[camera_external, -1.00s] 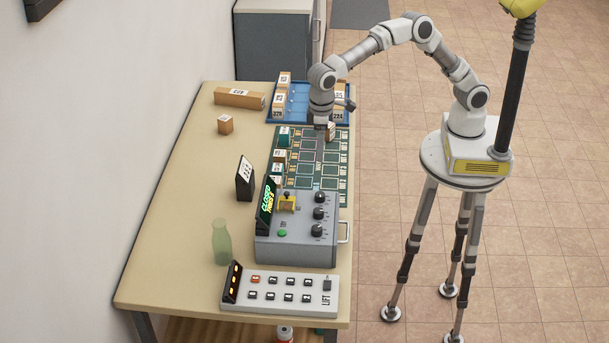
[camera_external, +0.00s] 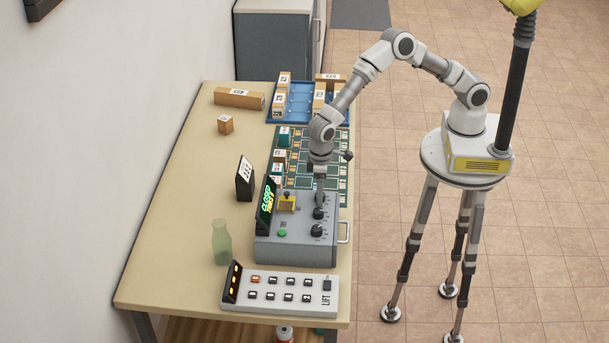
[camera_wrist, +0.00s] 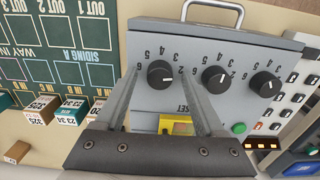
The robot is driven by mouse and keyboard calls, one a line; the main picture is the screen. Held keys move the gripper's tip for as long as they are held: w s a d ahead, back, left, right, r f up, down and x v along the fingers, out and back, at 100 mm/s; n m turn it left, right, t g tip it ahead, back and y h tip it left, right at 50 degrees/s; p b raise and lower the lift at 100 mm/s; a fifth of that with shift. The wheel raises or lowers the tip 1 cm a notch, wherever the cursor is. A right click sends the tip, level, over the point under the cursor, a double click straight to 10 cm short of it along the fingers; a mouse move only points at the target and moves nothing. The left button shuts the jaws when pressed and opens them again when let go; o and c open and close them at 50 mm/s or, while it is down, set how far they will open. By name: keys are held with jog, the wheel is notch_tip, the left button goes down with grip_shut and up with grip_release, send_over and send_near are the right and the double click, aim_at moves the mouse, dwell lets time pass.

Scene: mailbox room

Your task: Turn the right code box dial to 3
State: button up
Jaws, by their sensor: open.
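The grey code box (camera_external: 295,245) stands on the table with three black dials in a row. In the wrist view, the leftmost dial (camera_wrist: 160,73) lies between the two fingers of my gripper (camera_wrist: 159,76). Its white mark points to the picture's right, near the 2; the exact setting is hard to read. My gripper is open, one finger on each side of this dial; I cannot tell whether they touch it. In the external view, my gripper (camera_external: 319,193) comes down over the box's far dial and hides it. The middle dial (camera_wrist: 214,79) and the other end dial (camera_wrist: 265,83) are clear of the fingers.
A metal handle (camera_external: 344,232) sticks out from the box's side. A dark display (camera_external: 266,203) stands on the box. A yellow part (camera_external: 287,203) and green button (camera_external: 282,233) are on its top. A keypad (camera_external: 282,291) lies in front; a green board (camera_external: 300,170) lies behind.

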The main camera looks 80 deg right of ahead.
jog(key=shift+f, duration=0.15)
grip_shut()
dwell(0.4)
jog(key=shift+n, duration=0.3)
jog(key=n+b, duration=0.1)
jog(key=n, duration=0.2)
jog(key=shift+b, duration=0.3)
jog(key=shift+n+b, duration=0.35)
jog(key=shift+n, duration=1.75)
